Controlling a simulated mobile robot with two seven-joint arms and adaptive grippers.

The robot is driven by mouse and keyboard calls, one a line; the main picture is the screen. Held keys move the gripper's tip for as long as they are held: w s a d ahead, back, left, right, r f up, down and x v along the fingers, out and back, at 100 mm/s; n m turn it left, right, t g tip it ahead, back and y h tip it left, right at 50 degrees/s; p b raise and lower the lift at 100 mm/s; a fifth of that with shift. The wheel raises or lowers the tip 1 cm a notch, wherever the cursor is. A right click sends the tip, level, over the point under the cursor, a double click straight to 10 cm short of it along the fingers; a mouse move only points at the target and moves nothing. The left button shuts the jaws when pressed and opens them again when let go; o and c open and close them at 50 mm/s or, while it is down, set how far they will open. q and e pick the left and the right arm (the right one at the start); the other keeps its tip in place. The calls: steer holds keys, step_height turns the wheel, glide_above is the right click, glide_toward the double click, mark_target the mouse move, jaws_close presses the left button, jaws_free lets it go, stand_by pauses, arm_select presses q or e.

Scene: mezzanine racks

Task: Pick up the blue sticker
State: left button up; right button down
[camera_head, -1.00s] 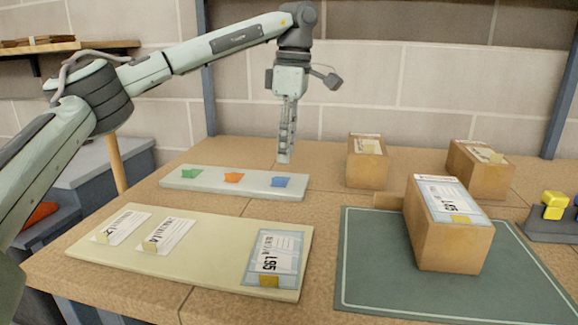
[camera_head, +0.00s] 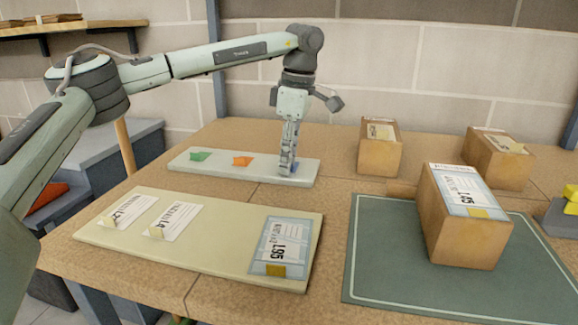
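The blue sticker (camera_head: 295,169) lies at the right end of a pale strip board (camera_head: 225,174) and is mostly hidden behind my fingers. My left gripper (camera_head: 287,170) points straight down, with its fingertips at the blue sticker. The fingers overlap in this view, so I cannot tell whether they are open or shut, or whether they hold the sticker. A green sticker (camera_head: 201,156) and an orange sticker (camera_head: 242,161) lie on the same board to the left. My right gripper is not in view.
A cream board (camera_head: 205,245) in front holds two white labels and a blue-edged label (camera_head: 280,246). A labelled box (camera_head: 465,225) stands on a green mat (camera_head: 395,270) at the right. Two more boxes (camera_head: 379,155) (camera_head: 497,165) stand behind.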

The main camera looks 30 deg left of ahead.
arm_select(q)
steer(key=shift+c, duration=0.3)
jaws_close()
steer(key=shift+r, duration=0.1)
